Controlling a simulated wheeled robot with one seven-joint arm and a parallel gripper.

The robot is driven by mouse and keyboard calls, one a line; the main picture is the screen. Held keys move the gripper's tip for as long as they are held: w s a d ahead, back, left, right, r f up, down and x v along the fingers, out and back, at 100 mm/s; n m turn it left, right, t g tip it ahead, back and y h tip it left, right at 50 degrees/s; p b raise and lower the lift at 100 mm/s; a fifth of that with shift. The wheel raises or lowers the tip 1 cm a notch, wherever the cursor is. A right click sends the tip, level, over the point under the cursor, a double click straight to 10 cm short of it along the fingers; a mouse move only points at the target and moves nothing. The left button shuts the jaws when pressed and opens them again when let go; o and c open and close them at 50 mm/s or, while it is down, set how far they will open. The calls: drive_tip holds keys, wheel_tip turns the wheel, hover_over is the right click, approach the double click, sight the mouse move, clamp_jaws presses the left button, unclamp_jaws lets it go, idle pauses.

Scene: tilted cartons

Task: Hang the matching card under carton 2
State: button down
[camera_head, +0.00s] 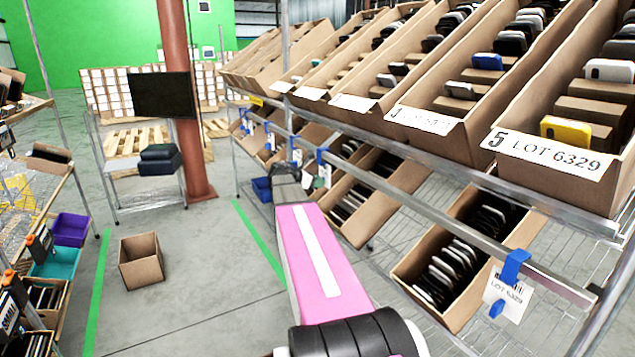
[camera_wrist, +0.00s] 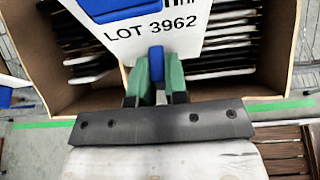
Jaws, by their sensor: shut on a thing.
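In the wrist view, my gripper (camera_wrist: 156,88) has its green-padded fingers shut on a narrow blue tab of a white card (camera_wrist: 185,38). The card reads "LOT 3962"; its upper line is cut off by the frame edge. In the head view, my gripper (camera_head: 288,178) is beyond my pink arm, near the rail (camera_head: 380,172); the held card is hard to make out there. Counting from carton 5 (camera_head: 545,155), carton 2 (camera_head: 309,94) appears to be on the upper shelf farther back; its label is too small to read.
A card reading "LOT 6329" (camera_head: 508,295) hangs by a blue hook at the rail's near end. Several other blue hooks show farther along it. Lower tilted cartons (camera_head: 460,260) of dark items sit behind the rail. An open box (camera_head: 141,261) stands on the floor, left.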

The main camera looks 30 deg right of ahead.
drive_tip(key=c, duration=1.1)
unclamp_jaws()
drive_tip(key=shift+o, duration=0.2)
drive_tip(key=v, duration=1.1)
drive_tip(key=s+a+f+m+y, duration=0.6)
drive_tip(key=s+a+f+m, duration=0.3)
drive_tip(key=f, duration=0.5)
drive_tip(key=s+a+f+m+y, duration=0.7)
drive_tip(key=s+a+f+m, duration=0.2)
drive_tip(key=a+f, duration=0.5)
drive_tip(key=shift+s+a+f, duration=0.3)
drive_tip(key=shift+s+f, duration=0.1)
drive_tip(key=shift+f, duration=0.4)
